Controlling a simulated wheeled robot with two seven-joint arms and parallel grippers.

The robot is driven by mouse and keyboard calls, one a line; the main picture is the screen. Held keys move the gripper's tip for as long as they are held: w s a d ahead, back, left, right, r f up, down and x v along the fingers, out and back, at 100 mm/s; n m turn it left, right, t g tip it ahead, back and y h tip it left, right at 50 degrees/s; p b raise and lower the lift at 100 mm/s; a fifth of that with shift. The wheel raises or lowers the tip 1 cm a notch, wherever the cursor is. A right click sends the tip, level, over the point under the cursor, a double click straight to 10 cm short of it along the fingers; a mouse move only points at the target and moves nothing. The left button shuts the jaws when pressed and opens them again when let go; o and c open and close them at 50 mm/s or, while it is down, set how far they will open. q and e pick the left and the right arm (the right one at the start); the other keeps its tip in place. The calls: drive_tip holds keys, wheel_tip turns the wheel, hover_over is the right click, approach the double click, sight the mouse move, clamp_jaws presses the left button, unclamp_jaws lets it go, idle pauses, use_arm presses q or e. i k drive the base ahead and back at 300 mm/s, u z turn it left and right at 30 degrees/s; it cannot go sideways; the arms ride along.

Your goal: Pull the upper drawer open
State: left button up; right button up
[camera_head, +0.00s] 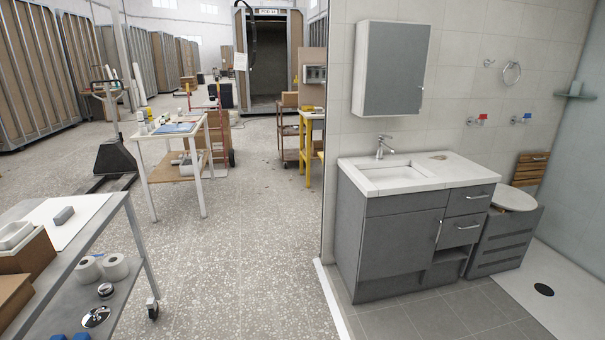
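The grey vanity cabinet (400,240) stands at the right under a white sink top (425,172). On its right side are two stacked drawers. The upper drawer (467,200) has a short bar handle (476,197) and looks shut, flush with the cabinet front. The lower drawer (461,230) has a similar handle (467,227) and also looks shut. The left door has a vertical handle (438,232). Neither of my grippers shows in the head view.
A metal cart (85,255) with boxes and paper rolls stands at the front left. A white table (172,133) is farther back. Terrazzo floor (235,265) is free before the pod, whose white edge strip (330,300) borders grey tiles.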

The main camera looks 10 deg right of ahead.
sight(463, 200)
drive_tip(key=z, duration=0.1)
drive_tip(key=i, duration=1.4)
drive_tip(key=z, duration=1.2)
drive_tip(key=i, duration=0.85)
drive_tip(key=z, duration=1)
